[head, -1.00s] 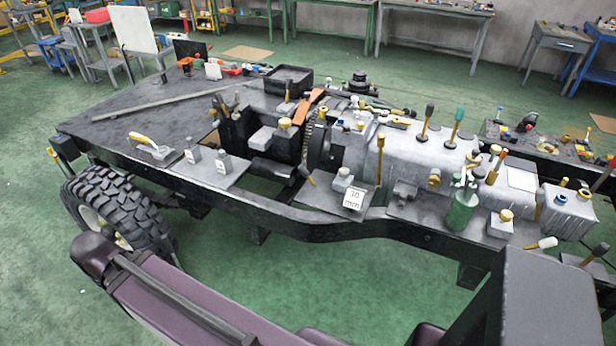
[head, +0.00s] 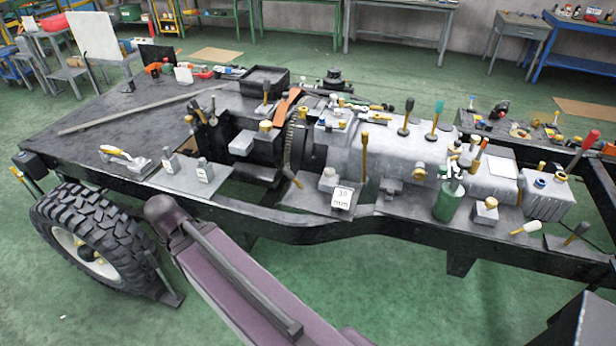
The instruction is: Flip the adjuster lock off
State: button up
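I cannot tell which part is the adjuster lock; no label naming it is readable. Several small levers and knobs stand on the chassis. Two small grey blocks with upright tabs (head: 170,163) (head: 204,171) sit on a grey plate at the left. A yellow-handled lever (head: 365,150) and a dark-handled lever (head: 406,117) stand at the grey gearbox housing. A red-handled lever (head: 582,150) stands at the far right. My gripper is not in view; only a purple link of my arm shows at the bottom, in front of the chassis.
The black chassis frame (head: 300,234) spans the view, with a large tyre (head: 88,245) at its left. Green floor (head: 400,300) is clear in front. Workbenches line the back.

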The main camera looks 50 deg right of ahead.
aim_at(287, 172)
jog(key=z, duration=1.25)
jog(key=k, duration=0.95)
jog(key=i, duration=0.75)
jog(key=u, duration=0.05)
